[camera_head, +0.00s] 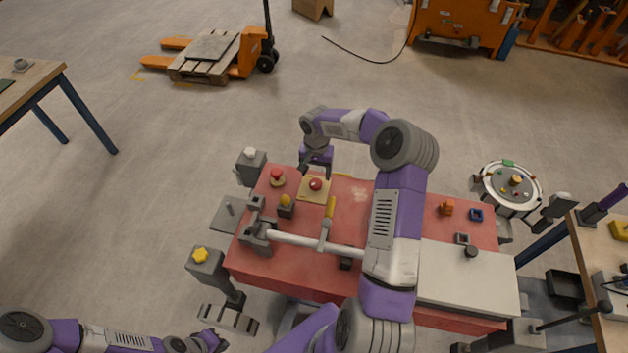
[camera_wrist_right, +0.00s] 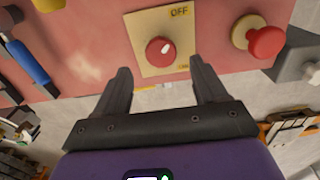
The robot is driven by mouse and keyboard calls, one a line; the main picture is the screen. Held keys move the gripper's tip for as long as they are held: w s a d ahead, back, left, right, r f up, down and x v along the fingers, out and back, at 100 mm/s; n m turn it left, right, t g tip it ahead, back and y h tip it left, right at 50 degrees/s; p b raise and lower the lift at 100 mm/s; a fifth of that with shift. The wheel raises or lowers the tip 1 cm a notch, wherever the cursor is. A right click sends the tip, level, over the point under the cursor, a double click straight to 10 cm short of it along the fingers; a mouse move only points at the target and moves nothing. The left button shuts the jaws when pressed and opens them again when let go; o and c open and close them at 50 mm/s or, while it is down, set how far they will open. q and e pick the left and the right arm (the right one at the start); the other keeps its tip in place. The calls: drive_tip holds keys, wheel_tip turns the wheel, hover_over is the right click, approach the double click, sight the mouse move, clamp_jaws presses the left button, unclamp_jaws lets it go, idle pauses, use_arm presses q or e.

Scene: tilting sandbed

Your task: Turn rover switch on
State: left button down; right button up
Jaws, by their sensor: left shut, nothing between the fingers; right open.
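A switch on the red bench has a beige plate (camera_head: 320,195) with a round red knob (camera_head: 315,184). In the right wrist view, the plate (camera_wrist_right: 147,30) carries an OFF label (camera_wrist_right: 180,12), and the red knob (camera_wrist_right: 160,51) has a white mark on it. A second small label at the plate's lower corner is unreadable. My right gripper (camera_head: 316,166) is open and empty beside the switch; its fingers (camera_wrist_right: 160,66) point toward the knob from either side, apparently without touching it. My left gripper (camera_head: 213,342) is shut and empty at the bottom left, away from the bench.
A red mushroom button (camera_wrist_right: 265,42) stands close to the plate, also in the head view (camera_head: 277,175). The red bench top (camera_head: 345,215) has some clear room.

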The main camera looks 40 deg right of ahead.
sight(316, 183)
drive_tip(key=shift+f, duration=2.55)
drive_tip(key=c, duration=1)
drive_tip(key=shift+c, duration=0.2)
